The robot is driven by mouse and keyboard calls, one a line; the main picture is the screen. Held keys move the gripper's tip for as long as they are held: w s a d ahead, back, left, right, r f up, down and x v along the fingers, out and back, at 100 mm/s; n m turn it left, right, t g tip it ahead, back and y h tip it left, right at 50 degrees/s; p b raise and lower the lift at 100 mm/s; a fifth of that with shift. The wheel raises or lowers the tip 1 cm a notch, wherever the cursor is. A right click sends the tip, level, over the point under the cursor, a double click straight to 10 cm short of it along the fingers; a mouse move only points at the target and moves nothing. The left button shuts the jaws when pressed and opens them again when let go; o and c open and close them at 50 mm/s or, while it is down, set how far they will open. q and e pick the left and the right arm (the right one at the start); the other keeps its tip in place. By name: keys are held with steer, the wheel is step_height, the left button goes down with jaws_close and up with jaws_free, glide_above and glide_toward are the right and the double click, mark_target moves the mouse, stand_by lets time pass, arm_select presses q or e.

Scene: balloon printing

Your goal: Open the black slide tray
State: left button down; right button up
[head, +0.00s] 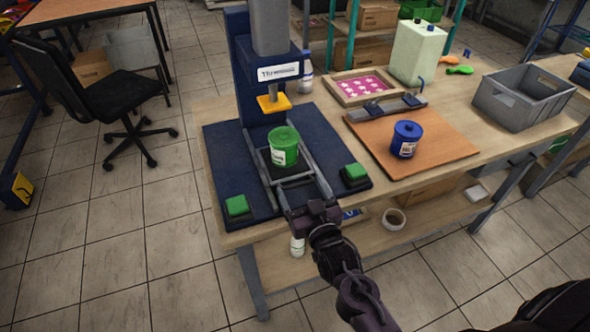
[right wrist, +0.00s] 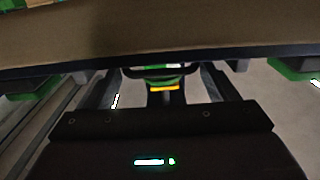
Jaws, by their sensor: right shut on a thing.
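The black slide tray (head: 297,184) lies between grey rails on the dark blue base of the press. A green tub (head: 284,147) with a white label stands upright on it, just in front of and below the yellow press head. My right gripper (head: 316,208) is at the front end of the rails, at the table's front edge, and is shut on the tray's handle; the gripper hides most of the handle. In the right wrist view the two dark fingers (right wrist: 162,88) show around a dark bar. My left gripper is not in view.
Green buttons (head: 237,205) flank the rails on the press base. To the right, a blue tub (head: 406,139) stands on a brown board (head: 440,150), with a pink screen frame (head: 363,86), white canister (head: 417,52) and grey crate (head: 523,97) beyond. The floor in front is clear.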

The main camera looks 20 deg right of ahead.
steer(key=s+p, duration=0.3)
steer(key=s, duration=0.5)
steer(key=shift+s+d+p, duration=0.25)
steer(key=shift+s+p, duration=0.05)
steer(key=shift+s, duration=0.1)
steer(key=o, duration=1.1)
steer(key=s+b, duration=0.1)
steer(key=s, duration=0.6)
steer(key=shift+s+d, duration=0.15)
steer(key=shift+s, duration=0.25)
